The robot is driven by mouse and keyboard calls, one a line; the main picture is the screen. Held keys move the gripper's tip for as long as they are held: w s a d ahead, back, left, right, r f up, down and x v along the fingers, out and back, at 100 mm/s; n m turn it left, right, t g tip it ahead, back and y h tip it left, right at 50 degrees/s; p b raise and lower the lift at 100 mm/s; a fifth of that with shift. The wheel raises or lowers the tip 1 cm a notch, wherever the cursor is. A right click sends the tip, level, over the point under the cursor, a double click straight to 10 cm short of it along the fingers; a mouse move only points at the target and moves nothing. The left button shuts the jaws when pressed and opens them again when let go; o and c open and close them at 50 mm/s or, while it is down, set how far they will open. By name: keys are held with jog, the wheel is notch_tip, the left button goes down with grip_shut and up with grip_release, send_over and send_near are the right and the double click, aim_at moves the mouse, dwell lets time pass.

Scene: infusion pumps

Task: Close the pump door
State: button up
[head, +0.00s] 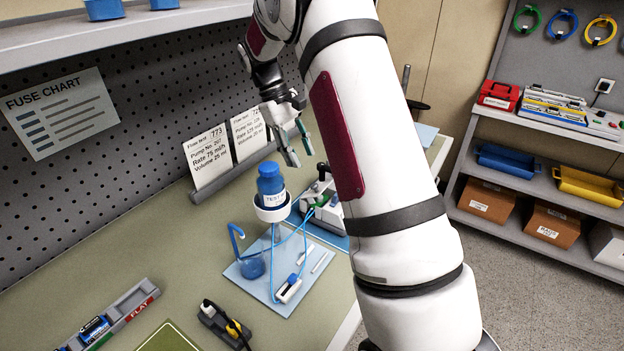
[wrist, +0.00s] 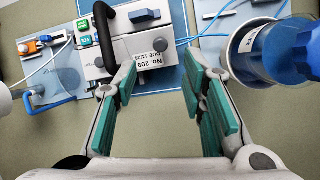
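The pump is a white and grey box on a blue mat, partly hidden behind my arm in the head view (head: 324,200). In the wrist view the pump (wrist: 130,48) shows from above, with a black handle, green buttons and a label reading No. 209. I cannot tell clearly which part is its door or how far it stands open. My gripper (head: 299,156) is above the pump in the head view. In the wrist view my gripper (wrist: 160,72) is open and empty, its teal fingers apart over the pump's label edge.
A blue test bottle (head: 271,181) in a white ring stands close left of the pump, with blue tubing running down. Cards (head: 209,156) lean at the pegboard. A shelf unit (head: 535,170) stands at right.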

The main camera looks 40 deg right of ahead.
aim_at(313, 185)
jog(key=p+x, duration=0.1)
jog(key=x, duration=0.7)
jog(key=shift+f+p, duration=0.25)
jog(key=shift+p, duration=0.05)
grip_shut()
